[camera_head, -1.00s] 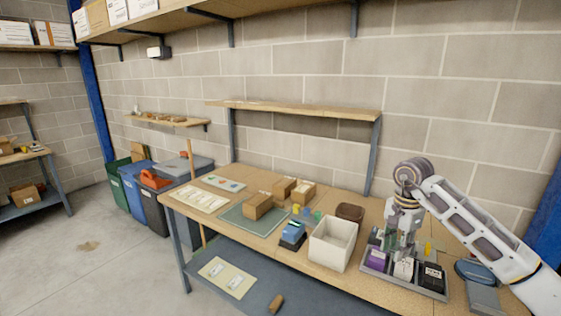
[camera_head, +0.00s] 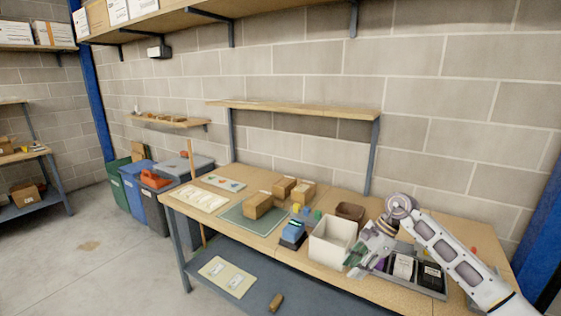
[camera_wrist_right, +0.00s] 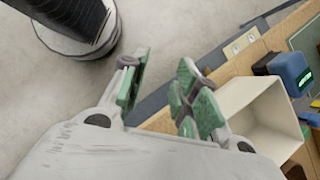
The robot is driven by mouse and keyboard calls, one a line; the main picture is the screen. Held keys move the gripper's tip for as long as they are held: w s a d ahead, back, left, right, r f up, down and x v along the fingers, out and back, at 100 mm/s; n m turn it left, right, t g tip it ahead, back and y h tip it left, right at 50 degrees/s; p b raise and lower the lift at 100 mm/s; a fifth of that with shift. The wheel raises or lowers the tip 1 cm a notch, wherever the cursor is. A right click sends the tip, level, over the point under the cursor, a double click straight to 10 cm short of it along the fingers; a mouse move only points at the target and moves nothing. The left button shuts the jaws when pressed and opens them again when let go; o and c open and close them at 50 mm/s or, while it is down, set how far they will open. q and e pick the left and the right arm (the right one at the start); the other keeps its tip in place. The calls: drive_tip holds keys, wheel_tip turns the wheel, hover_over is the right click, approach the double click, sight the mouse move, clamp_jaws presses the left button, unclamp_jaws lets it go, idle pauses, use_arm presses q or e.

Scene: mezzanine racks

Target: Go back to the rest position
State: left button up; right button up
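My right gripper (camera_head: 356,262) is in the head view, tilted, between the white open bin (camera_head: 318,248) and the grey divided tray (camera_head: 432,291). It hides the left part of that tray. In the right wrist view its green-padded fingers (camera_wrist_right: 165,82) stand apart, with only floor and the table edge showing between them. The gripper is open and empty. The white bin shows close beside the fingers in the right wrist view (camera_wrist_right: 245,95). I cannot tell whether gripper and bin touch. My left gripper is not in view.
The workbench (camera_head: 240,240) has cardboard boxes (camera_head: 258,205) on a green mat, a blue-topped device (camera_head: 293,232) and a brown container (camera_head: 350,211). A wall shelf (camera_head: 300,109) hangs above. Bins (camera_head: 135,185) stand on the floor at left. Open floor lies in front at left.

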drive_tip(key=w+a+f+m+t+y, duration=0.25)
drive_tip(key=a+f+m+y, duration=0.2)
drive_tip(key=f+m, duration=0.3)
drive_tip(key=w+a+f+m+t+y, duration=0.2)
drive_tip(key=a+f+m+t+y, duration=0.25)
drive_tip(key=f+m, duration=0.35)
drive_tip(key=s+d+f+m+t+h, duration=0.2)
drive_tip(key=s+d+f+m+h, duration=0.1)
drive_tip(key=f+m, duration=0.5)
drive_tip(key=s+d+f+m+t+h, duration=0.2)
drive_tip(key=d+f+m+h, duration=0.15)
drive_tip(key=f+m, duration=0.5)
drive_tip(key=s+d+f+m+t+h, duration=0.2)
drive_tip(key=s+d+f+m+h, duration=0.15)
drive_tip(key=f+m, duration=0.45)
drive_tip(key=s+d+f+m+g+h, duration=0.2)
drive_tip(key=s+f+m, duration=0.2)
drive_tip(key=s+f, duration=0.65)
drive_tip(key=s+d+f+m+g+h, duration=0.2)
drive_tip(key=s+d+f+m+g, duration=0.1)
drive_tip(key=s+f, duration=0.75)
drive_tip(key=s+a+f+m+g, duration=0.1)
drive_tip(key=s+f+m+g, duration=0.2)
drive_tip(key=s, duration=1.1)
drive_tip(key=s+a+f+m+g+h, duration=0.1)
drive_tip(key=s+f+m+g, duration=0.2)
drive_tip(key=s, duration=1.1)
drive_tip(key=shift+s+f+m, duration=0.2)
drive_tip(key=shift+f+m, duration=0.1)
drive_tip(key=shift+f, duration=0.55)
